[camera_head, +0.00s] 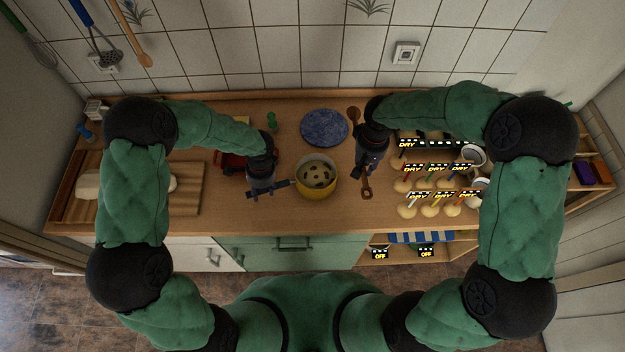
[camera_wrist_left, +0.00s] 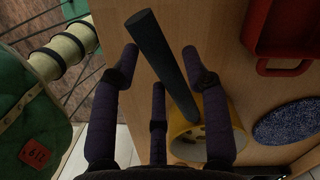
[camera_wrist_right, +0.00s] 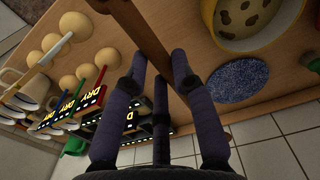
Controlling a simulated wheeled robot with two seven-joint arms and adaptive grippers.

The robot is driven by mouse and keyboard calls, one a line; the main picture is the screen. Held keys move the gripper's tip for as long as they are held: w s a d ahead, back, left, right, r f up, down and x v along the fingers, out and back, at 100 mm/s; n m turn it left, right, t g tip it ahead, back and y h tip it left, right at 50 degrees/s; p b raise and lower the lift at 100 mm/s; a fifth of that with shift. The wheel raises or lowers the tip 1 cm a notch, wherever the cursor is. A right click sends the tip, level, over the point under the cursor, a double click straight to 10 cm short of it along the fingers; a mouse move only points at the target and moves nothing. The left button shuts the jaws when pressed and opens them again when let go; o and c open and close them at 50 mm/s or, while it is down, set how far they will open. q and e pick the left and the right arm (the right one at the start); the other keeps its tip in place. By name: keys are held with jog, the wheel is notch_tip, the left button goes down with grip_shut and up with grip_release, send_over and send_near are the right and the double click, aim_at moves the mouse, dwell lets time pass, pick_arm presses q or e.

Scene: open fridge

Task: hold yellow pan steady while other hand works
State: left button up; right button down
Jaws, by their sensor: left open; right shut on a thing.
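The yellow pan (camera_head: 316,192) stands on the wooden counter in the middle of the head view, with dark spots on its pale inside. It also shows in the left wrist view (camera_wrist_left: 182,147) and the right wrist view (camera_wrist_right: 262,42). Its dark handle (camera_wrist_left: 160,55) points left. My left gripper (camera_head: 263,192) is at the handle, which lies between its spread fingers (camera_wrist_left: 160,75); they are open. My right gripper (camera_head: 369,165) is right of the pan, shut on a brown wooden utensil (camera_wrist_right: 140,30). The utensil's lower end (camera_head: 366,189) shows below the gripper, over the counter.
A blue speckled plate (camera_head: 324,127) lies behind the pan. A red tray (camera_head: 230,160) is behind my left gripper. A wooden board (camera_head: 190,195) is at the left. Several pale round items with "DRY" labels (camera_head: 430,184) crowd the right. The counter front (camera_head: 345,220) is clear.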

pick_arm(q)
jog(key=shift+a+f+b, duration=0.15)
jog(key=shift+f+b, duration=0.5)
jog(key=shift+f, duration=0.3)
pick_arm(e)
jog(key=shift+f, duration=0.95)
pick_arm(q)
jog(key=shift+c, duration=0.3)
grip_shut()
jog(key=shift+w, duration=0.1)
